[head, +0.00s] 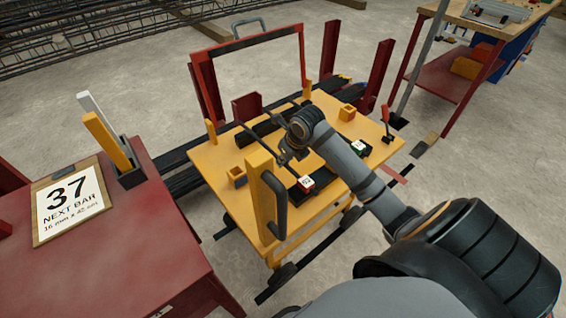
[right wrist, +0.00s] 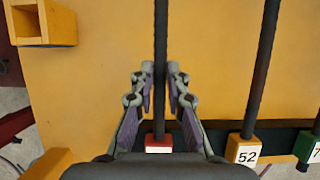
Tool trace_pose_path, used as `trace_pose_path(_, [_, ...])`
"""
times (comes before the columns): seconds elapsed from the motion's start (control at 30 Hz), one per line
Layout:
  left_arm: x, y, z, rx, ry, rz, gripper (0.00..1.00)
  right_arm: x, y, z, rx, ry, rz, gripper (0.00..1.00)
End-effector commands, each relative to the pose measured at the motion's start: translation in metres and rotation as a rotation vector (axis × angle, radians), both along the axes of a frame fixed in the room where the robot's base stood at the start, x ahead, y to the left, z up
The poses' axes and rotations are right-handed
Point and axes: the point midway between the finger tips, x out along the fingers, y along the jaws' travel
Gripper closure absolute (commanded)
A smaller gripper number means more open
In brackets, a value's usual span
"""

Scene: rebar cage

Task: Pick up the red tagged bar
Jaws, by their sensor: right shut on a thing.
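The red tagged bar (right wrist: 160,35) is a thin dark rod that runs up the right wrist view, with a red tag (right wrist: 158,144) at its near end. In the head view the red tag (head: 306,184) shows at the front of the yellow cart, its face white. My right gripper (right wrist: 160,75) has its two fingers closed on the bar, one on each side, a little ahead of the tag. In the head view my right gripper (head: 284,150) is over the cart, partly hidden by its own wrist. My left gripper is not in view.
The yellow cart top (head: 222,156) carries a bar with a yellow tag 52 (right wrist: 245,149) and one with a green tag (head: 361,148). A yellow post (head: 262,195) stands at its front, a red frame (head: 205,85) behind. A red table (head: 120,255) holds a "37 NEXT BAR" sign (head: 69,200).

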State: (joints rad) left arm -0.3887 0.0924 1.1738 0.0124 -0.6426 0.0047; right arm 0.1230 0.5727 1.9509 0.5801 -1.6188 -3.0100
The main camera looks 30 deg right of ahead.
Motion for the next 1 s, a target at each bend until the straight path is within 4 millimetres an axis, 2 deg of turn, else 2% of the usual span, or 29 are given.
trace_pose_path(0.33, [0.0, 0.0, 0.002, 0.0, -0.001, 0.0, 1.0, 0.001, 0.0, 0.007, -0.001, -0.004, 0.001, 1.0])
trace_pose_path(0.43, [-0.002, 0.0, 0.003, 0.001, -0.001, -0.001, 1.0, 0.001, 0.0, 0.018, -0.003, -0.005, 0.002, 1.0])
trace_pose_path(0.53, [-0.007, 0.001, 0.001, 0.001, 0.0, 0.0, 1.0, 0.001, 0.0, 0.038, -0.003, -0.006, 0.002, 1.0])
trace_pose_path(0.83, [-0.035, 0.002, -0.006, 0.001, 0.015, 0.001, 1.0, -0.017, -0.05, 0.094, -0.014, 0.001, 0.0, 1.0])
trace_pose_path(1.0, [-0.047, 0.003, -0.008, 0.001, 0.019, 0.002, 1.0, -0.025, -0.071, 0.103, -0.013, 0.004, 0.001, 1.0])
